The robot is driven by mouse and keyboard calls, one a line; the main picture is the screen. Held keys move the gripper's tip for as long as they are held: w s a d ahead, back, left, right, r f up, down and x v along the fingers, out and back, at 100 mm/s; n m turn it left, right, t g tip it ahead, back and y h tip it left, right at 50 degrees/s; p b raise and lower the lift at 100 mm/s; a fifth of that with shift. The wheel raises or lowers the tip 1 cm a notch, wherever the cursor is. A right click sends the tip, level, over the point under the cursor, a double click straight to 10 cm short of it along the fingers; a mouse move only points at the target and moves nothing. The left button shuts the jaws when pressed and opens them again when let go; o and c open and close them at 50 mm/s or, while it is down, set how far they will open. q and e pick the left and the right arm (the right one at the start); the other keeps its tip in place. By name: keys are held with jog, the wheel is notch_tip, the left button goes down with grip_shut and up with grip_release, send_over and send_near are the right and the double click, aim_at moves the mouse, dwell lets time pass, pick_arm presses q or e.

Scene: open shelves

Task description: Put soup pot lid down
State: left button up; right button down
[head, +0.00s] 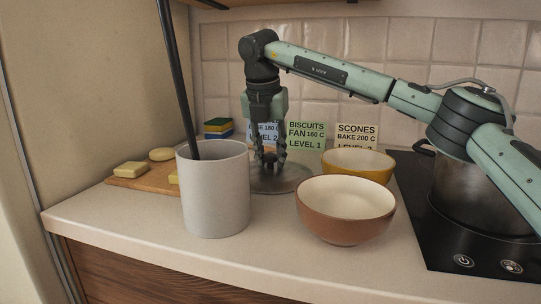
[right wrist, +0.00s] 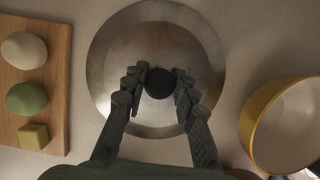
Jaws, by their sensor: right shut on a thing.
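The soup pot lid (head: 292,179) is a round metal disc with a dark knob, level at the counter, between the grey pot and the yellow bowl. In the right wrist view the lid (right wrist: 118,62) lies below my fingers. My right gripper (head: 270,159) points down and is shut on the lid's knob (right wrist: 159,83). I cannot tell whether the lid touches the counter. The metal soup pot (head: 460,194) stands on the hob at the right, partly hidden by my right arm. My left gripper is out of view.
A tall grey container (head: 214,195) with a dark stick stands left of the lid. A brown bowl (head: 345,222) and a yellow bowl (head: 374,175) stand right of it. A wooden board (head: 148,183) with soap-like pieces lies left. Recipe cards (head: 306,136) lean behind.

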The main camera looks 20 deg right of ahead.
aim_at(265, 175)
jog(key=c, duration=1.2)
grip_release()
jog(key=v, duration=1.2)
jog(key=shift+s, duration=0.1)
